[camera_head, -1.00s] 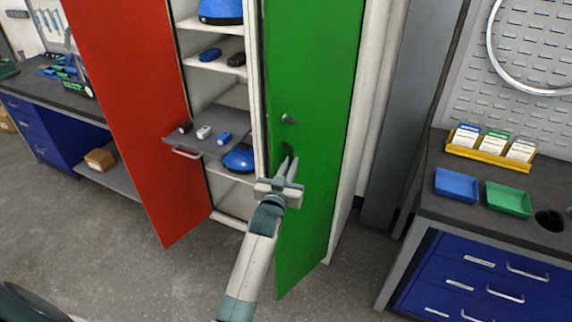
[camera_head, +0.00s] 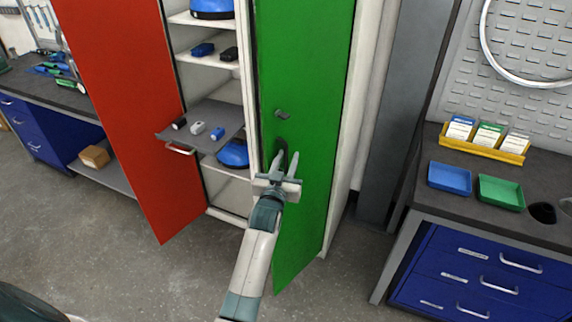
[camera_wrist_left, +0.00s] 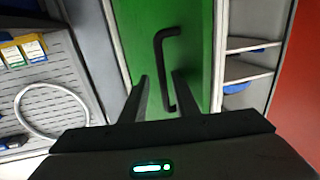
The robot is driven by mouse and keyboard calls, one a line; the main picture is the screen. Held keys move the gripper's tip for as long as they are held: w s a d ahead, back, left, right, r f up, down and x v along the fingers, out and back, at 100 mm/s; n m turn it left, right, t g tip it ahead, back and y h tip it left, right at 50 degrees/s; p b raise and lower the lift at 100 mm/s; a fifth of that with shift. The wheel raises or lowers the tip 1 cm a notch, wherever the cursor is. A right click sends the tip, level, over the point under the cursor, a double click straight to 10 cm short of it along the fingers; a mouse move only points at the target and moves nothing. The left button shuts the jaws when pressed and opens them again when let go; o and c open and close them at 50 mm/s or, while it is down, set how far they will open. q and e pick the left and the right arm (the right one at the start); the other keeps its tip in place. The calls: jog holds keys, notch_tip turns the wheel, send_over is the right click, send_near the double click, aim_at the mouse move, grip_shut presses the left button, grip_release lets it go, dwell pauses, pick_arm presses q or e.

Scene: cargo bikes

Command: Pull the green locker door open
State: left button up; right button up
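The green locker door (camera_head: 305,80) stands partly open, its left edge out in front of the locker and its right edge at the white locker side. My left gripper (camera_head: 282,158) is at this handle in the head view. In the left wrist view the fingers (camera_wrist_left: 160,90) are apart, with one end of the handle between them. I cannot tell whether either finger touches it. My right gripper is not in view.
The red door (camera_head: 120,100) stands open on the left. A grey pull-out shelf (camera_head: 205,118) with small items juts from the locker. A workbench (camera_head: 420,215) with blue and green trays stands at right. The floor before the doors is clear.

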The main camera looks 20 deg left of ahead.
pick_arm(q)
jog(key=shift+s+f, duration=0.15)
jog(key=shift+s, duration=0.55)
jog(key=s+d+b, duration=0.3)
jog(key=s+b, duration=0.1)
jog(key=s, duration=1.1)
jog(key=shift+s+b, duration=0.2)
jog(key=shift+b, duration=0.15)
